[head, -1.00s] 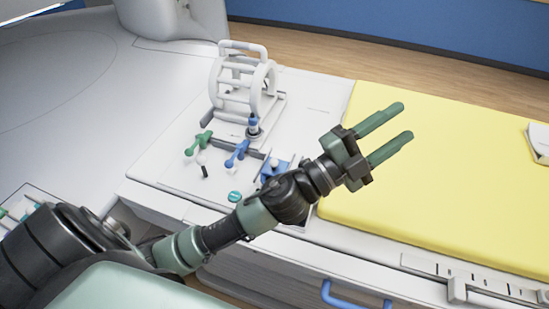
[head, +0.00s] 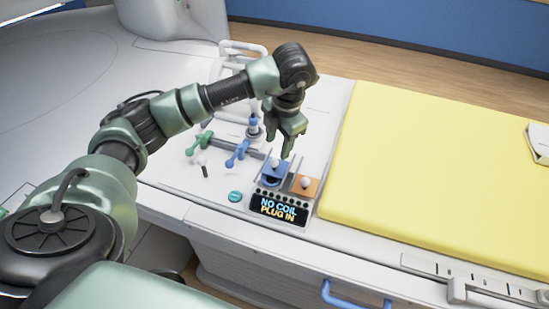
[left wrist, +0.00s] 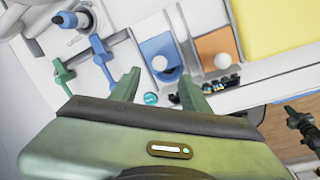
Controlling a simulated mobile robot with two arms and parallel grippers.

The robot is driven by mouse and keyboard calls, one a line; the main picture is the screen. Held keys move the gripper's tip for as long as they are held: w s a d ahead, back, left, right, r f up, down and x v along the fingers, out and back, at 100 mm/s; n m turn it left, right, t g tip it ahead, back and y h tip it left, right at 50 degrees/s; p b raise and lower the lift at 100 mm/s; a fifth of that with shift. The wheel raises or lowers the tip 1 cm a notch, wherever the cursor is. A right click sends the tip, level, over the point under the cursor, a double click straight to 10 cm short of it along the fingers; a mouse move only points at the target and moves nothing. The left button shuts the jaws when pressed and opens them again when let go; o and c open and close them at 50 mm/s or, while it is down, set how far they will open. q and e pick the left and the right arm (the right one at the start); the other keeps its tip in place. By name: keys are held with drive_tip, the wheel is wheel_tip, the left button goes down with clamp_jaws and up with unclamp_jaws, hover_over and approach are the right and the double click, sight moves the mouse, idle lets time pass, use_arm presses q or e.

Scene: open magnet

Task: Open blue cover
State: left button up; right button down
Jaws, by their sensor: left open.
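The blue cover (head: 272,178) with a white round knob is on the white panel, just behind a small display. It also shows in the left wrist view (left wrist: 163,46), ahead of the fingers. My left gripper (head: 288,152) points down above and slightly right of the blue cover's knob. In the left wrist view its two green fingers (left wrist: 158,88) are apart with nothing between them, and they look apart from the cover. An orange cover (head: 309,186) with a white knob sits right of the blue one. My right gripper is not identifiable in the head view.
The display (head: 278,209) reads "NO COIL PLUG IN". A blue handle (head: 238,153) and a green handle (head: 200,144) stand left of the covers. A white coil frame (head: 236,98) is behind, partly hidden by my left arm. A yellow mat (head: 430,180) lies at right.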

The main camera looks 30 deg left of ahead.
sight(275, 160)
use_arm(q)
drive_tip(key=f+p, duration=0.1)
drive_tip(key=f, duration=0.2)
drive_tip(key=a+f+p, duration=0.1)
drive_tip(key=f, duration=0.2)
drive_tip(key=shift+w+a+f, duration=0.15)
drive_tip(key=shift+a+f, duration=0.05)
drive_tip(key=shift+f, duration=0.55)
clamp_jaws()
drive_tip(key=shift+w+r, duration=0.1)
drive_tip(key=shift+w, duration=0.05)
idle(0.6)
